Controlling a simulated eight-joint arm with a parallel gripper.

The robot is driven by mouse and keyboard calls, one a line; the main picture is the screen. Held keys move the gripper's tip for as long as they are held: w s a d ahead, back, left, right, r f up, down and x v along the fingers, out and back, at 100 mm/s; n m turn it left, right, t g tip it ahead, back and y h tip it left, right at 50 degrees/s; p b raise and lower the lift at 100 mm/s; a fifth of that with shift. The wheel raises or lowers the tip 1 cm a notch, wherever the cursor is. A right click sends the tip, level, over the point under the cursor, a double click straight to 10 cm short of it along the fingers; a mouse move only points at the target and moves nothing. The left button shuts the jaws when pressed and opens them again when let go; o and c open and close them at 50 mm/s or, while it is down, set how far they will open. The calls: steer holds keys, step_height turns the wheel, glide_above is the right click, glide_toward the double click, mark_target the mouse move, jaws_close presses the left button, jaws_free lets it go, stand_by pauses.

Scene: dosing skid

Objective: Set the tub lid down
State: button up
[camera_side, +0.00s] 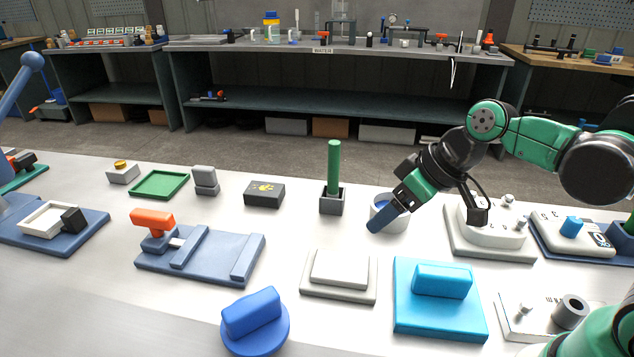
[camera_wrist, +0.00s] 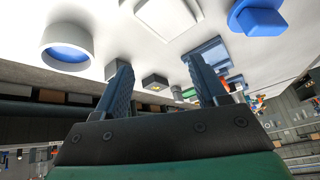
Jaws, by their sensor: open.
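The tub lid (camera_side: 256,341), a blue disc with a raised bar grip, lies on the table at the front, grip up. It also shows at the top right of the wrist view (camera_wrist: 262,22). The white round tub (camera_side: 401,222) has blue inside and stands open near the table's middle right; it is at the upper left of the wrist view (camera_wrist: 67,62). My gripper (camera_side: 378,224) points down and left, in front of the tub in the side view and partly covering it. In the wrist view my gripper (camera_wrist: 160,68) is open with nothing between its fingers, well apart from the lid.
A white stepped block (camera_side: 339,276) and a light blue block on a plate (camera_side: 440,300) stand near the lid. A blue slide fixture with an orange handle (camera_side: 200,255) is at left. A green rod in a grey holder (camera_side: 334,170) stands upright left of my gripper.

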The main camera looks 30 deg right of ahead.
steer(key=d+m+h, duration=0.1)
steer(key=s+d+m+t+h, duration=0.1)
steer(key=d+r+m, duration=0.1)
steer(key=shift+s+d+r+t+h, duration=0.1)
steer(key=shift+s+d+t+h, duration=0.05)
steer(key=shift+s+t+h, duration=0.25)
